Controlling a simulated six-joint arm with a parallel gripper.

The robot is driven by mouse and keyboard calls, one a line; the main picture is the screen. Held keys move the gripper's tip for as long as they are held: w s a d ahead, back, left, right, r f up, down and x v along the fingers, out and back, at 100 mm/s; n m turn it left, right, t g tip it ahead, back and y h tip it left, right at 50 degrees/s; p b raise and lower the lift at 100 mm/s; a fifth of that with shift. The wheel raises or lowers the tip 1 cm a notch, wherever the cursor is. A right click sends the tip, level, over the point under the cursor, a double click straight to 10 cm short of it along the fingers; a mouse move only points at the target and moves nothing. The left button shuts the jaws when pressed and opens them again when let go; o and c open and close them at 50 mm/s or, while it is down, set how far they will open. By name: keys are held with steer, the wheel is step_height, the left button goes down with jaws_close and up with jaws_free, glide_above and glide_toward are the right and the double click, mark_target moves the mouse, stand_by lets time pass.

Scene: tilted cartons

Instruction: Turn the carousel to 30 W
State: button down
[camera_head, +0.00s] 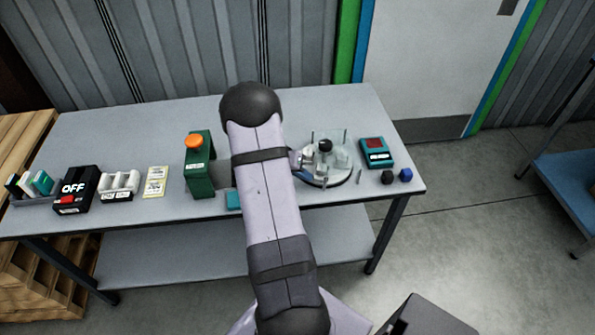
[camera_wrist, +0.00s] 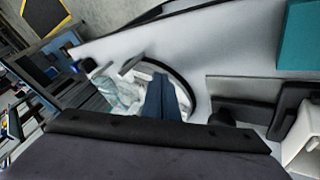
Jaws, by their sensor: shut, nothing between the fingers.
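The carousel (camera_head: 328,183) is a round disc with a dark rim, clear upright dividers and a black knob (camera_head: 325,145) at its middle. It stands near the right end of the table. My gripper (camera_head: 307,158) is at the carousel's left side, partly hidden by my arm. In the wrist view, the shut, empty fingers (camera_wrist: 162,95) reach over the carousel (camera_wrist: 185,80), among pale and clear parts. I cannot tell whether they touch any of them. No 30 W mark is legible.
A teal device with a red display (camera_head: 376,151) stands right of the carousel, with a black and a blue block (camera_head: 405,174) in front. Left of my arm are a green stand with an orange knob (camera_head: 199,174), cards (camera_head: 156,182), and a black OFF switch box (camera_head: 76,190).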

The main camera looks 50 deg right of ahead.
mark_target(319, 182)
steer(key=shift+s, duration=0.1)
stand_by(0.3)
steer(key=shift+s+d+f+n+b, duration=0.1)
steer(key=shift+s+f+n+b, duration=0.2)
steer(key=shift+b, duration=0.85)
steer(key=s+t+b, duration=0.1)
steer(key=b, duration=0.1)
steer(key=shift+s+n+b, duration=0.1)
steer(key=shift+n+b, duration=0.2)
steer(key=shift+n, duration=0.1)
steer(key=shift+s+d+r+b, duration=0.1)
steer(key=shift+s+r+b, duration=0.15)
steer(key=shift+s+b, duration=0.5)
steer(key=shift+w, duration=0.25)
